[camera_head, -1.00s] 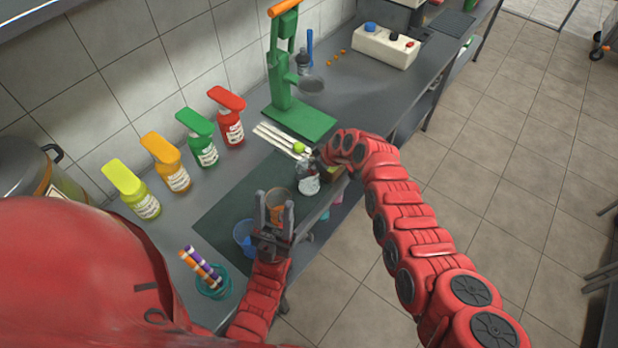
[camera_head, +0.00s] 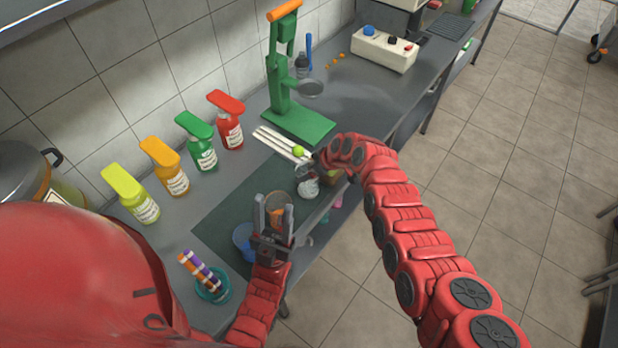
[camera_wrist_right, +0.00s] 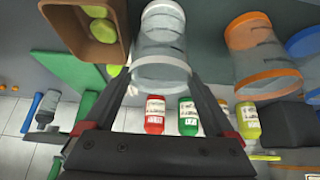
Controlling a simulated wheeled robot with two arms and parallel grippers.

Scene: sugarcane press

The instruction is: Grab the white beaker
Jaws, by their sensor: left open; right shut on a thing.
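The white beaker (camera_wrist_right: 160,45), clear with white rims, sits between the fingers of my right gripper (camera_wrist_right: 160,82) in the right wrist view. My right gripper is shut on it. In the head view the beaker (camera_head: 308,188) shows small at the end of my right arm, which partly hides it. My left gripper (camera_head: 274,212) is open, with its fingers upright. An orange-rimmed beaker (camera_wrist_right: 262,55) stands beside the white one in the right wrist view. In the head view it shows behind and between my left fingers; I cannot tell whether they touch it.
A blue beaker (camera_head: 243,238) stands left of my left gripper. A brown box (camera_wrist_right: 84,38) with green fruit is close beside the white beaker.

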